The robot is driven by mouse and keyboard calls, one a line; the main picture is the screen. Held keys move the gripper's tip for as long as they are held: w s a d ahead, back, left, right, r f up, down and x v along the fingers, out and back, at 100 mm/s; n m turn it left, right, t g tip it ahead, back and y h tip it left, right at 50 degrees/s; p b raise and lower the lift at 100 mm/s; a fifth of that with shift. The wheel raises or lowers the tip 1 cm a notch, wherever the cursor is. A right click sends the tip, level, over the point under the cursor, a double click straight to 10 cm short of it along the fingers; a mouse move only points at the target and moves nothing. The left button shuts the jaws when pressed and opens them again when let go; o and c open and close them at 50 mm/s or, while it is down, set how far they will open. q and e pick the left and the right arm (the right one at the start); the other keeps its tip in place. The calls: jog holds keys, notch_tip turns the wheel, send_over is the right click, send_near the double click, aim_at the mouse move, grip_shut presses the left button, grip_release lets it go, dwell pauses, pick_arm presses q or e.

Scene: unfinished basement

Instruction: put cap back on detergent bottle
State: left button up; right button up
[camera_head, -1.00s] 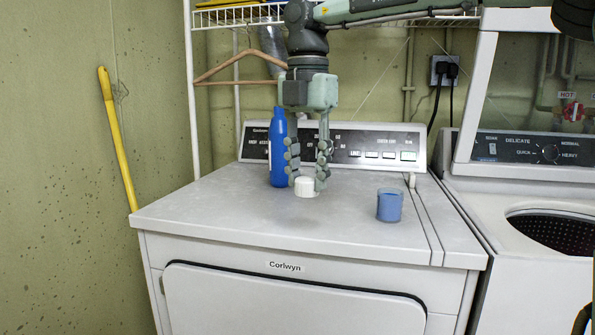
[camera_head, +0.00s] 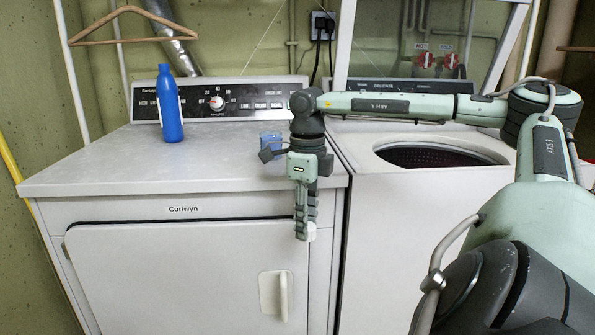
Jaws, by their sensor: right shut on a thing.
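The blue detergent bottle (camera_head: 169,108) stands upright at the back left of the dryer top. My right gripper (camera_head: 305,232) points down in front of the dryer's front right edge, well to the right of the bottle and lower than it. It is shut on the white cap (camera_head: 312,233). Only a small part of the cap shows at the fingertips; the fingers hide the rest. My left gripper is not in view.
A blue cup (camera_head: 271,141) stands on the dryer top (camera_head: 105,165), partly hidden by my right gripper. The dryer top around the bottle is clear. An open washer (camera_head: 362,148) stands at the right. A wooden hanger (camera_head: 118,27) hangs above the dryer.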

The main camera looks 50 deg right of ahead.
jog(key=w+a+f+n, duration=0.3)
jog(key=a+f+n, duration=0.2)
jog(key=a+n, duration=0.3)
jog(key=w+a+f+n, duration=0.3)
jog(key=a+f+n, duration=0.1)
jog(key=a+n, duration=0.4)
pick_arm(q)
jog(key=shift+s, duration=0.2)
pick_arm(e)
jog(key=w+a+n, duration=0.1)
jog(key=a+n, duration=0.7)
jog(key=w+a+n, duration=0.2)
jog(key=a+n, duration=0.5)
jog(key=n, duration=0.2)
jog(key=shift+w+a+f, duration=0.15)
jog(key=shift+w+a, duration=0.1)
jog(key=shift+a, duration=0.1)
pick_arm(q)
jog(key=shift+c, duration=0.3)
